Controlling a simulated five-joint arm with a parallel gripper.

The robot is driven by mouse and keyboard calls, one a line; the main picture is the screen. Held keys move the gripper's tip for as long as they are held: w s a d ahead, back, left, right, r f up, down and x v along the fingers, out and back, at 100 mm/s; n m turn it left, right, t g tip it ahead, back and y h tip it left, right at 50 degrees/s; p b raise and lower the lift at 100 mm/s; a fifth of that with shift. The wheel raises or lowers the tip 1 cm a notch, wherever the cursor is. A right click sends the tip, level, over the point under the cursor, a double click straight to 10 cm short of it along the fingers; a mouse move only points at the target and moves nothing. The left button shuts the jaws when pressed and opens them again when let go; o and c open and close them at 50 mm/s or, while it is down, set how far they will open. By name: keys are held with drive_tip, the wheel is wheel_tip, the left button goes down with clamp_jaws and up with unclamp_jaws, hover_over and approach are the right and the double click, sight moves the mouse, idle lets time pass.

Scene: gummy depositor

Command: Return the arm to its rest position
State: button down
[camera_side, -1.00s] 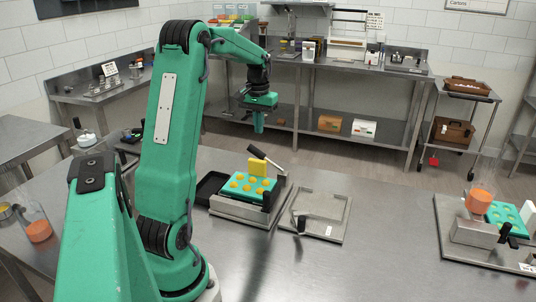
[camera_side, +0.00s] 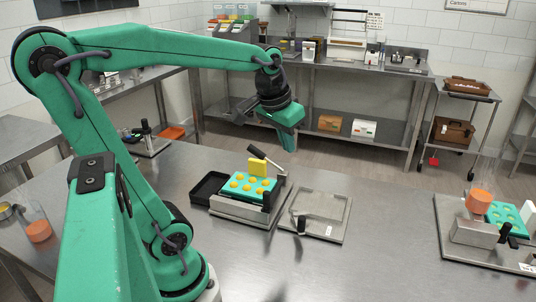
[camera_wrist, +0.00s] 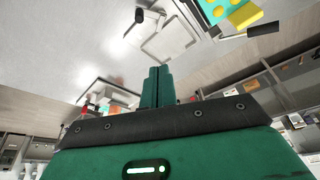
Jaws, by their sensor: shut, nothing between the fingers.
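My gripper (camera_side: 289,140) hangs at the end of my green arm, above and behind the metal table. Its fingers point down with a slight tilt, and they are shut with nothing between them. In the wrist view the two green fingers (camera_wrist: 157,88) lie side by side, closed. A teal mould with yellow gummies (camera_side: 249,187) sits in a metal holder (camera_side: 240,209) on the table, below my gripper. A yellow block (camera_side: 258,167) stands at the mould's back edge. My gripper touches none of these.
A metal plate with a handle (camera_side: 325,205) lies right of the mould. A black tray (camera_side: 209,187) is at its left. A second station with an orange-filled container (camera_side: 480,201) stands at the far right. The front middle of the table (camera_side: 360,270) is clear.

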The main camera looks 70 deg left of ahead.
drive_tip(key=s+d+f+m+t+h, duration=0.1)
drive_tip(key=s+d+f+m+t, duration=0.1)
drive_tip(key=s+d, duration=0.5)
drive_tip(key=shift+d+f+m, duration=0.15)
drive_tip(key=shift+d+m, duration=0.35)
drive_tip(key=shift+d, duration=0.3)
